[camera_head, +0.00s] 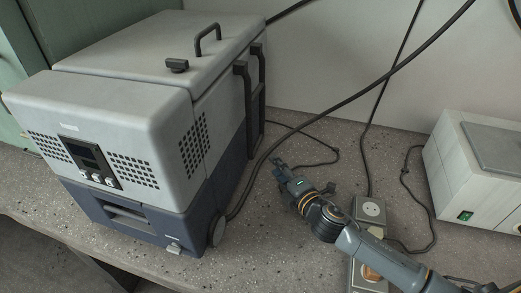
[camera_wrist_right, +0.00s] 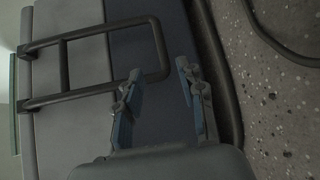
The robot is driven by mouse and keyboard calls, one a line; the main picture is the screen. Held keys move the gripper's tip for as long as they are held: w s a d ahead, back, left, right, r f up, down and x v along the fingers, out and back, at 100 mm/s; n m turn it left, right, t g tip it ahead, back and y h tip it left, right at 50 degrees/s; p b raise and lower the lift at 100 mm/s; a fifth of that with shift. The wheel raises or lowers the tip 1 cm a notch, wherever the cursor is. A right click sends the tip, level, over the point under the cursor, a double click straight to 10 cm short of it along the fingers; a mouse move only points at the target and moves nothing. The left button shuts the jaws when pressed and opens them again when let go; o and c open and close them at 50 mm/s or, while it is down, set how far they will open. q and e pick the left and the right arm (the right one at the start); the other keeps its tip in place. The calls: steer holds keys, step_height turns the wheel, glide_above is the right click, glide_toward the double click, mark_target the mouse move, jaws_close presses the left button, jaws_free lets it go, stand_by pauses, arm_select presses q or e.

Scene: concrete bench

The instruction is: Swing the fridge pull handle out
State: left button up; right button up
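The fridge (camera_head: 125,115) is a grey and dark blue portable box on the bench. Its black pull handle (camera_head: 249,110) lies along the right side wall. In the right wrist view the handle (camera_wrist_right: 64,66) runs in from the left, and its closed end shows ahead of and partly between my fingertips. My right gripper (camera_head: 279,167) is low beside the fridge, to the right of the handle. In the right wrist view the gripper (camera_wrist_right: 160,70) is open, fingers apart; I cannot tell whether it touches the handle. My left gripper is not in view.
A black cable (camera_head: 345,102) crosses beside the fridge down to the bench (camera_head: 300,255). A socket block (camera_head: 371,210) lies by my right arm. A white box with a green switch (camera_head: 470,175) stands at the right. A pale wall (camera_head: 340,60) is behind.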

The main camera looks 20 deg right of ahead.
steer(key=x, duration=1.1)
jaws_close()
